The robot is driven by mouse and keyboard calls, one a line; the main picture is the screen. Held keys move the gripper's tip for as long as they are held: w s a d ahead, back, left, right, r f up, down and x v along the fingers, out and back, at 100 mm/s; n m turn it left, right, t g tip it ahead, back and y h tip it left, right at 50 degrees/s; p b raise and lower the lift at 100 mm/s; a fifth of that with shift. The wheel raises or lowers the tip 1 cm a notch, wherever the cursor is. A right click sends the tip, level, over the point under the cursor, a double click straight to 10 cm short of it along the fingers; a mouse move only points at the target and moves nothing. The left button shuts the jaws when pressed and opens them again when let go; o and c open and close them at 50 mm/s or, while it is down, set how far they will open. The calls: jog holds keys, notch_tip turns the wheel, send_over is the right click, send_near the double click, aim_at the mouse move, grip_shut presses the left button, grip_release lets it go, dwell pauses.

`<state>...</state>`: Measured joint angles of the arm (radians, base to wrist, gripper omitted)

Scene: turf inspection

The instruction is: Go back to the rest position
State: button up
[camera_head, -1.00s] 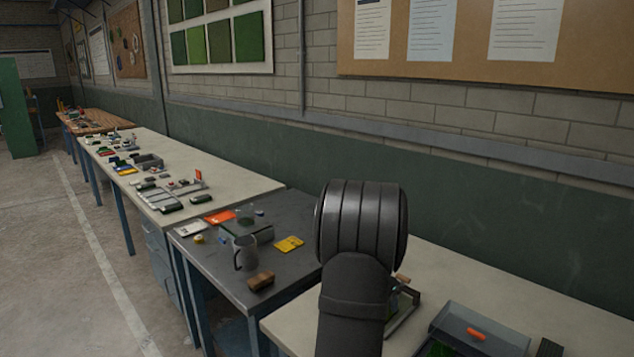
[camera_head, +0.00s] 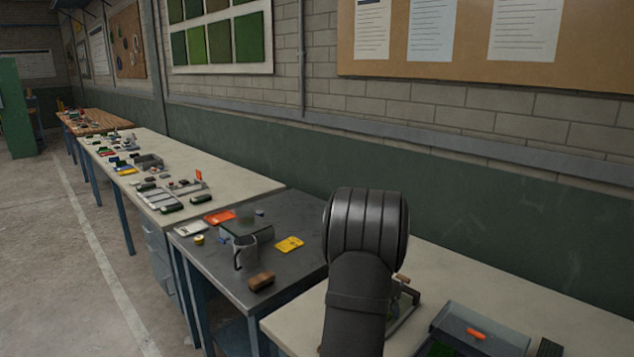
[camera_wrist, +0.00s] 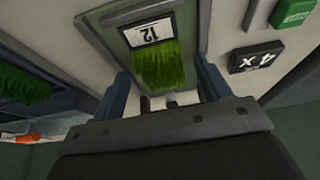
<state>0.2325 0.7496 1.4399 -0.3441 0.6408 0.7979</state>
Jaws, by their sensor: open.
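My gripper (camera_wrist: 165,82) shows in the wrist view with its two blue-grey fingers apart and nothing seen held between them. Beyond the fingers is a green turf sample (camera_wrist: 160,66) with a white label reading 12 (camera_wrist: 147,33), on a grey-green plate. In the head view my dark arm stands over the near pale bench (camera_head: 440,267), and the gripper itself is hidden there.
A dark tray (camera_head: 500,347) with an orange item (camera_head: 476,333) is at lower right. A black block marked x4 (camera_wrist: 257,57) lies right of the turf.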

notch_tip(320, 180, up, 4)
jog(key=shift+w, duration=0.1)
jog(key=s+d+r, duration=0.7)
jog(key=s+d, duration=0.1)
jog(key=s, duration=0.1)
jog(key=s+d+f, duration=0.1)
jog(key=s+d, duration=0.5)
jog(key=s, duration=0.6)
jog(key=s+d+f, duration=0.1)
jog(key=s+d, duration=0.6)
jog(key=s, duration=0.5)
jog(key=shift+s, duration=0.25)
jog(key=shift+o, duration=0.2)
